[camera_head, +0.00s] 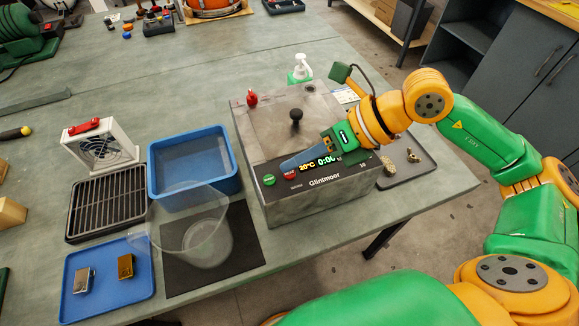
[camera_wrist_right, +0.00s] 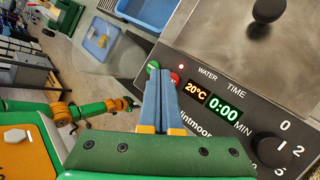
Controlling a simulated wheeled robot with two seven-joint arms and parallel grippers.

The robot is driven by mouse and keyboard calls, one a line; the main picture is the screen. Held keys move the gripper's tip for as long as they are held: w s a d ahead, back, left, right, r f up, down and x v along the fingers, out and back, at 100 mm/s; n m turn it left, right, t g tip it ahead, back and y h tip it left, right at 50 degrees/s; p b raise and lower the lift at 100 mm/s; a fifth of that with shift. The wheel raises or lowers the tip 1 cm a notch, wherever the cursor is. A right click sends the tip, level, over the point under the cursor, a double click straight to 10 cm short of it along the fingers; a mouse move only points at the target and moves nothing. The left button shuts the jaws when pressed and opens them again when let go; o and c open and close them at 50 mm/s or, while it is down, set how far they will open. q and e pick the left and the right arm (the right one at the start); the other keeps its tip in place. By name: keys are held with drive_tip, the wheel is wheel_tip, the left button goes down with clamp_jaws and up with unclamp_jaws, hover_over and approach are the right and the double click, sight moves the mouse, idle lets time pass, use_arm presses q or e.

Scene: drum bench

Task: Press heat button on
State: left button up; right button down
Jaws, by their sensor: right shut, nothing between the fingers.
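The grey Glintmoor machine (camera_head: 345,190) stands on the bench with a sloped front panel. On the panel are a green button (camera_head: 269,179) and a red button (camera_head: 290,175); the lettering on them is too small to read. The display (camera_wrist_right: 208,99) reads 20°C and 0:00. My right gripper (camera_head: 287,165) is shut and empty, its blue fingers just above the panel by the two buttons. In the right wrist view the fingertips overlap the green button (camera_wrist_right: 153,65) and the red button (camera_wrist_right: 174,78); contact cannot be told. A small part of my left arm shows there, its gripper unclear.
A clear beaker (camera_head: 205,240) stands on a black mat (camera_head: 180,278) left of the machine. Behind it is a blue tub (camera_head: 160,186). A black lid knob (camera_head: 296,115) stands up on the machine. A grey tray (camera_head: 420,172) with small parts lies to its right.

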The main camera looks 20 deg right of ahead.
drive_tip(key=shift+r, duration=0.1)
wheel_tip(320, 180, up, 6)
drive_tip(key=p, duration=0.4)
drive_tip(key=shift+p, duration=0.4)
